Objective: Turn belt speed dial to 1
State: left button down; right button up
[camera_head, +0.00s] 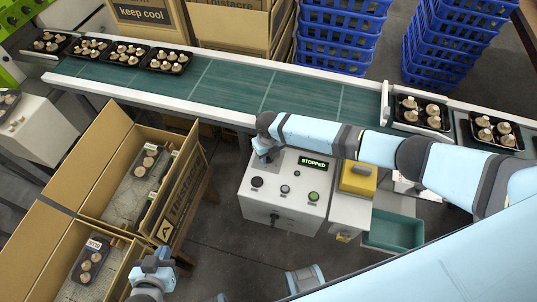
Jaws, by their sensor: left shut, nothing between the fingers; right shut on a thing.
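The white control box (275,212) stands in front of the conveyor. Its display (312,163) reads STOPPED. A black knob (257,182), a small middle control (284,188) and a green button (313,196) show on its sloped face. My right gripper (267,157) points down at the upper left of this face, shut on the belt speed dial, which the fingers hide. The dial's setting cannot be read. My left gripper (152,267) is shut and empty at the lower left, beside an open carton.
The green conveyor belt (230,85) carries black mushroom trays (121,54) at the left and more at the right. Open cartons (109,132) holding trays stand at left. A yellow device (358,180) and a teal bin (398,229) are right of the box. Blue crates (340,25) stand behind.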

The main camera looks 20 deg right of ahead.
dwell(0.3)
jog(key=o, duration=0.9)
jog(key=shift+o, duration=0.2)
notch_tip(320, 180, up, 14)
jog(key=shift+s+f, duration=0.1)
jog(key=shift+f, duration=0.05)
